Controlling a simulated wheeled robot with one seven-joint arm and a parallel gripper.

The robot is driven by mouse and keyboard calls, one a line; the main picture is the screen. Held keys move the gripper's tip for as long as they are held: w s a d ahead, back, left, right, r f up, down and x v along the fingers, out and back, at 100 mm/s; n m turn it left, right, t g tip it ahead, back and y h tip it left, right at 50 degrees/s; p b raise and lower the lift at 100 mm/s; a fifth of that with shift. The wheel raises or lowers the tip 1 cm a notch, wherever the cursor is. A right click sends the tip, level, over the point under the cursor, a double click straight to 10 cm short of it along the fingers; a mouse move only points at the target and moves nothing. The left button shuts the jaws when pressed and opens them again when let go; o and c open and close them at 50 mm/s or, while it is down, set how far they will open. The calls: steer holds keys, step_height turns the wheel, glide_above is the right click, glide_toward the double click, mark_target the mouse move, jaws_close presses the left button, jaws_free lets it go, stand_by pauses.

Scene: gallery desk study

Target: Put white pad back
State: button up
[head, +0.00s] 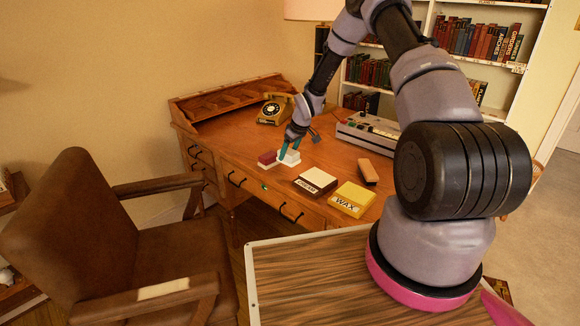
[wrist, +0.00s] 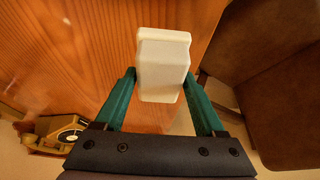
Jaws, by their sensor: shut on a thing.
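The white pad (head: 292,159) is between the teal fingers of my gripper (head: 288,150), over the front part of the wooden desk (head: 235,139). In the wrist view the white pad (wrist: 163,62) is a pale block with a notched side, between the fingertips (wrist: 160,76). Whether it touches the desk cannot be told. A dark red pad (head: 267,157) on a pale base is close to its left. A white-topped box with a dark lettered front (head: 315,179) and a yellow box marked WAX (head: 352,198) stand to the right.
A brown block (head: 368,172) lies right of the boxes. A grey machine with keys (head: 368,132) stands behind them. A yellow rotary telephone (head: 274,110) is at the back left. A brown armchair (head: 75,215) stands before the desk. The desk left of the pads is clear.

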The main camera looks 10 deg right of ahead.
mark_target(288, 164)
steer(key=shift+f, duration=2.7)
steer(key=shift+f, duration=0.2)
steer(key=o, duration=1.2)
steer(key=shift+c, duration=0.2)
steer(key=shift+r, duration=0.1)
